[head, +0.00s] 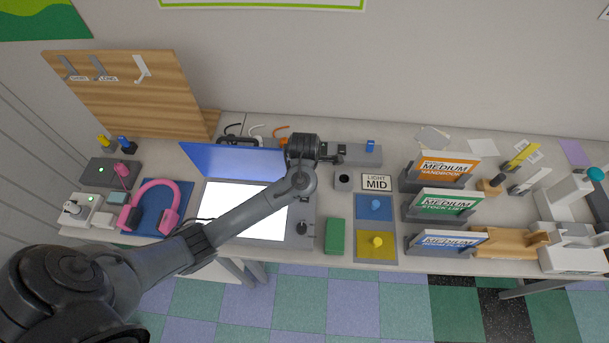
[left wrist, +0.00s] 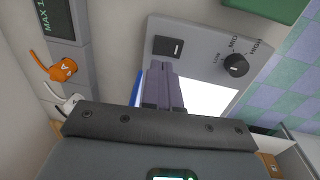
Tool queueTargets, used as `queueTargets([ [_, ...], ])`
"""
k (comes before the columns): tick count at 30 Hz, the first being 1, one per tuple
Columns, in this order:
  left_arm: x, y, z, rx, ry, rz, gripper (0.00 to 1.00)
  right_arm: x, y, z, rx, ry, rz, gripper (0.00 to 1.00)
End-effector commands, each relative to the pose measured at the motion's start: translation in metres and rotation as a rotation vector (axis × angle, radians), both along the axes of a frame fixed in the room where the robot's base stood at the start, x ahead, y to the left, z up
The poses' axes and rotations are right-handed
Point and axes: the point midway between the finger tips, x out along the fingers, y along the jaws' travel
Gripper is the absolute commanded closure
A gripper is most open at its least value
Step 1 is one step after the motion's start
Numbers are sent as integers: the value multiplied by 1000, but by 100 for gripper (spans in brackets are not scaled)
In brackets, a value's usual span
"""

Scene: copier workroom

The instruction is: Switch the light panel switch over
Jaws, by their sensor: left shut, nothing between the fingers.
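The light panel is a grey-framed box with a glowing white surface (head: 240,208), which also shows in the left wrist view (left wrist: 208,96). Its switch (left wrist: 168,46) is a small black rocker with a white mark, set in the grey frame in the left wrist view. My right gripper is in neither view.
A black knob (left wrist: 236,64) marked with levels is on the same frame. A blue upright sheet (head: 232,160) stands behind the panel. Plugs (left wrist: 63,69) and a grey strip lie close to the hand. A green block (head: 335,236) and pink headphones (head: 153,205) flank the panel.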

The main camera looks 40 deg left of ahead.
Motion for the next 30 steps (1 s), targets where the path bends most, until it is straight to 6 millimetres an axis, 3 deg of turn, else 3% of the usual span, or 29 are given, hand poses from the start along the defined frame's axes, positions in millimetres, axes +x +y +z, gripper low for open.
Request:
queueTargets([
  [6,3,1,-37,-4,2,2,100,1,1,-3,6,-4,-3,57],
  [12,5,4,-55,-2,0,2,100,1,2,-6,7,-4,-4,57],
  [30,11,2,-63,-1,0,-3,100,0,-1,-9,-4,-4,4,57],
])
